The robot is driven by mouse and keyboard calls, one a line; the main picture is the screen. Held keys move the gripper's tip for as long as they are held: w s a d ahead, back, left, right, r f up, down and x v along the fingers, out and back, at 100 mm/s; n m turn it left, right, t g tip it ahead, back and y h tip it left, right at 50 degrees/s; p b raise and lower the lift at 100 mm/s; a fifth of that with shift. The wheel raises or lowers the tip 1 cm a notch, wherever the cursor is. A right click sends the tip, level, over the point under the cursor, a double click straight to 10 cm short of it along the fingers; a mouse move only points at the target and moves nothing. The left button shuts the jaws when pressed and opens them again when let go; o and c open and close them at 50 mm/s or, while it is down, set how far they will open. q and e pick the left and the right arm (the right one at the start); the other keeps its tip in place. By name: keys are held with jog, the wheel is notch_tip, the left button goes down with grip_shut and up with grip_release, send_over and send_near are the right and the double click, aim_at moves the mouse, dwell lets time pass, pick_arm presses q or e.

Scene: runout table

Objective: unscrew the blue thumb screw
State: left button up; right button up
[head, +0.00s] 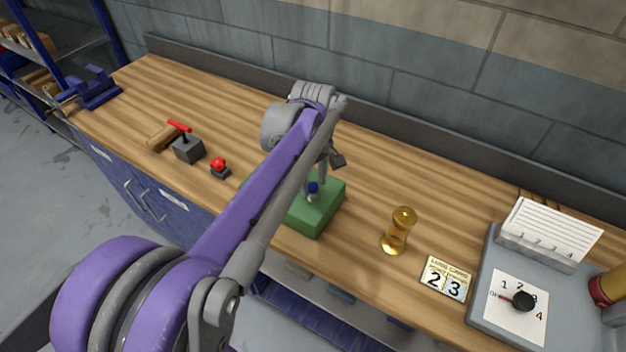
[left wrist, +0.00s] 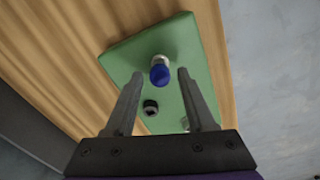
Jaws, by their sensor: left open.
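The blue thumb screw (left wrist: 160,73) stands on a light metal shank on the green block (left wrist: 192,43) in the left wrist view. In the head view the blue screw (head: 313,187) shows on top of the green block (head: 318,215), partly hidden by my left arm. My left gripper (left wrist: 161,84) is open, with one finger on each side of the screw in the wrist view and a gap on both sides. In the head view my left gripper (head: 318,180) points down over the block. My right gripper is not in view.
A dark socket-like part (left wrist: 150,107) sits on the block beside the screw. A red button (head: 219,166) and a red-handled lever box (head: 187,149) stand left.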

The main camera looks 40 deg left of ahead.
pick_arm(q)
jog(key=m, duration=1.1)
grip_shut()
jog(key=n, duration=0.4)
dwell(0.4)
jog(key=shift+n, duration=0.4)
